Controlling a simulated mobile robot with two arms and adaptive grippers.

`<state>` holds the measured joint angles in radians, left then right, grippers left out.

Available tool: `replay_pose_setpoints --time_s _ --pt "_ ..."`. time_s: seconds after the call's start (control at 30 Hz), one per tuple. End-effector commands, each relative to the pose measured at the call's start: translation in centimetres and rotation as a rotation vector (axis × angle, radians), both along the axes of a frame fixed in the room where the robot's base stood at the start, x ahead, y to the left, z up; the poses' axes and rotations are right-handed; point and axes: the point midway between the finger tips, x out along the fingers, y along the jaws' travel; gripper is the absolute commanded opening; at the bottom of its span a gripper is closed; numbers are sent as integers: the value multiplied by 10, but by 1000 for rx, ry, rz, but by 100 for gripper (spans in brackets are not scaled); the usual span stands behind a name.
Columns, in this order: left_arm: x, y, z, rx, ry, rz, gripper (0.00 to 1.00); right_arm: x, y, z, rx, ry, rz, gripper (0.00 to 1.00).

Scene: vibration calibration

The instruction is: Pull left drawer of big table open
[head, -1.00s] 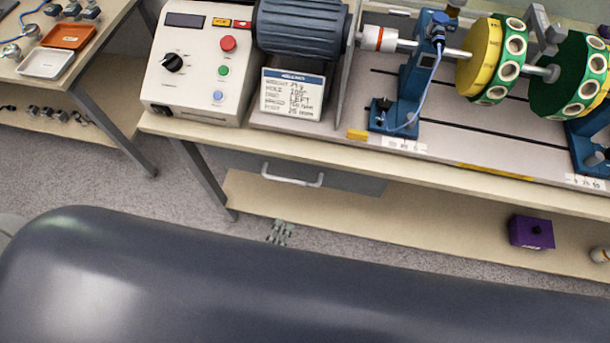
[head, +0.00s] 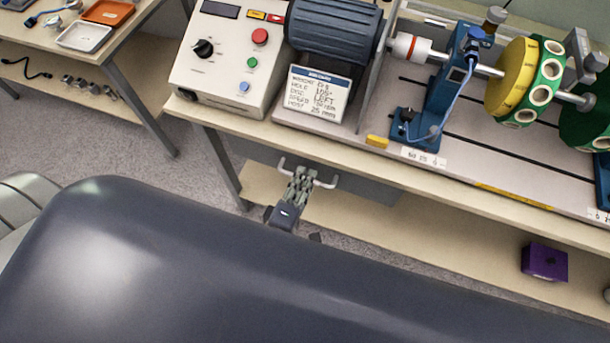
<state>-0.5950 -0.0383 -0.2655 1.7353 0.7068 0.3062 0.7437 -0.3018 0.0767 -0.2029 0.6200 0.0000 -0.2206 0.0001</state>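The left drawer (head: 370,188) of the big table (head: 450,178) has a grey front under the tabletop and looks closed. Its pale bar handle (head: 326,184) shows at both ends; the middle is covered by my gripper. My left gripper (head: 300,175) is at the handle, its fingers overlapping the middle of the bar. Whether the fingers are closed around the bar or touch it is too small to tell. My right gripper is not in view.
A control box (head: 225,60), a motor (head: 335,30) and a small display (head: 318,93) stand on the tabletop above the drawer. A purple box (head: 544,262) sits on the lower shelf. A side table (head: 130,40) with trays stands at left.

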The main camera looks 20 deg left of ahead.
Motion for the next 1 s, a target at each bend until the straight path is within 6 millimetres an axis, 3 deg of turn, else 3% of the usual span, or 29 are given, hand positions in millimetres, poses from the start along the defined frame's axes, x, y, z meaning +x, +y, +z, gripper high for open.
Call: replay_pose_setpoints --time_s 0.43,0.53,1.0 --pt "11 0 -2 0 0 0 17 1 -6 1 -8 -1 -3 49" --pt "11 0 -2 1 0 0 0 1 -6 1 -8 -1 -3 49" --pt "4 -1 -3 2 4 -2 0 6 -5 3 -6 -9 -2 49"
